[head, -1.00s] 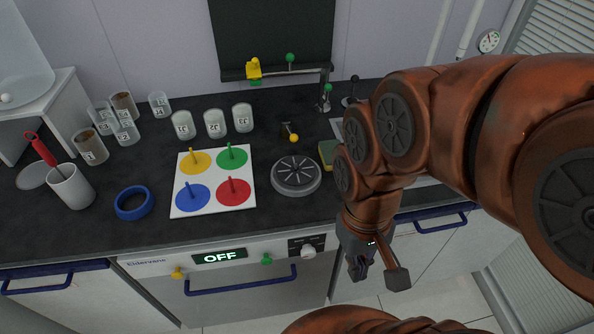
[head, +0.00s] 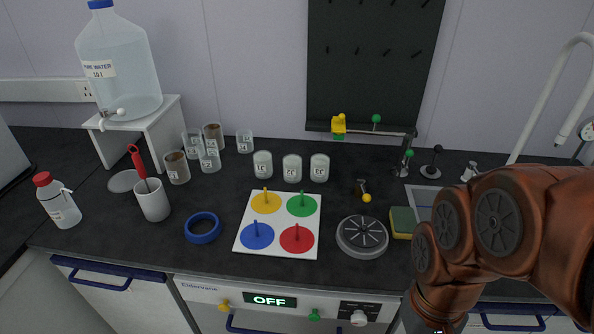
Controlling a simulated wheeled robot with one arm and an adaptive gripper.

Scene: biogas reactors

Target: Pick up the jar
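Several jars stand on the dark counter. Three pale-filled, labelled jars form a row behind the colored board: a left one (head: 262,165), a middle one (head: 292,169) and a right one (head: 319,168). Further left are two brown-filled jars, a front one (head: 176,168) and a back one (head: 213,136). Clear, empty-looking jars stand near them, including one apart on the right (head: 244,142). I cannot tell which jar the task means. My arm hangs at the lower right, apart from all jars; my gripper is below the picture edge.
A white board (head: 247,246) with four colored discs and pegs lies mid-counter. A blue ring (head: 203,228), white cup (head: 154,201), grey round plate (head: 362,236), sponge (head: 403,222), small tap (head: 362,190), red-capped bottle (head: 58,201) and water jug (head: 122,70) stand around.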

